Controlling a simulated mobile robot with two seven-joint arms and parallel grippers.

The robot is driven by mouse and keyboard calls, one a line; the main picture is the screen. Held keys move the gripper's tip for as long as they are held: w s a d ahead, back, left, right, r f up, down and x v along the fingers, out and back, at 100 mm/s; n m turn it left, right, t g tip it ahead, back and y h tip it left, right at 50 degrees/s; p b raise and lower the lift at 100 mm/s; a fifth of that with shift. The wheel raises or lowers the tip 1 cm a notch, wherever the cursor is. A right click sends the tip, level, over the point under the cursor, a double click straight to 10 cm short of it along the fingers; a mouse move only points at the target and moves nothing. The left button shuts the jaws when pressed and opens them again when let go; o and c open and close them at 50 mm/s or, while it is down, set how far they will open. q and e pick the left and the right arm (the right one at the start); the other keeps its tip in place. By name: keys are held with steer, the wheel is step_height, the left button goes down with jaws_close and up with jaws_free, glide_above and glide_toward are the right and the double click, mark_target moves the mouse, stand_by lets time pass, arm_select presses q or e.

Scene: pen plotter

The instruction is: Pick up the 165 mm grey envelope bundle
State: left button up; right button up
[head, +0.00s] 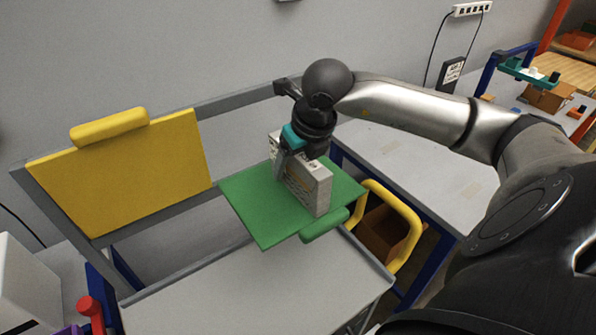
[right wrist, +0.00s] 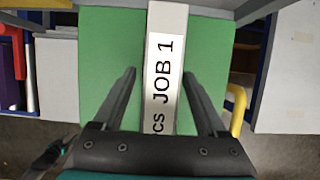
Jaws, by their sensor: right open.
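The grey envelope bundle (head: 318,190) stands upright on a green board (head: 245,196) in the head view. In the right wrist view, its narrow top (right wrist: 165,25) carries a white label reading "JOB 1". My right gripper (head: 286,168) is over the bundle and points down. Its two fingers (right wrist: 160,78) are apart, one on each side of the bundle, with green showing between each finger and the bundle in the right wrist view. The gripper and wrist hide the bundle's rear upper part in the head view. My left gripper is not in view.
A yellow board (head: 130,175) stands tilted at the left. A yellow handle bar (head: 405,222) and a brown box (head: 382,235) are right of the green board. A grey table (head: 420,175) lies to the right. A white box (head: 25,285) and a red object (head: 90,308) are at lower left.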

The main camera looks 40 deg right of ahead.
jaws_close()
stand_by(0.5)
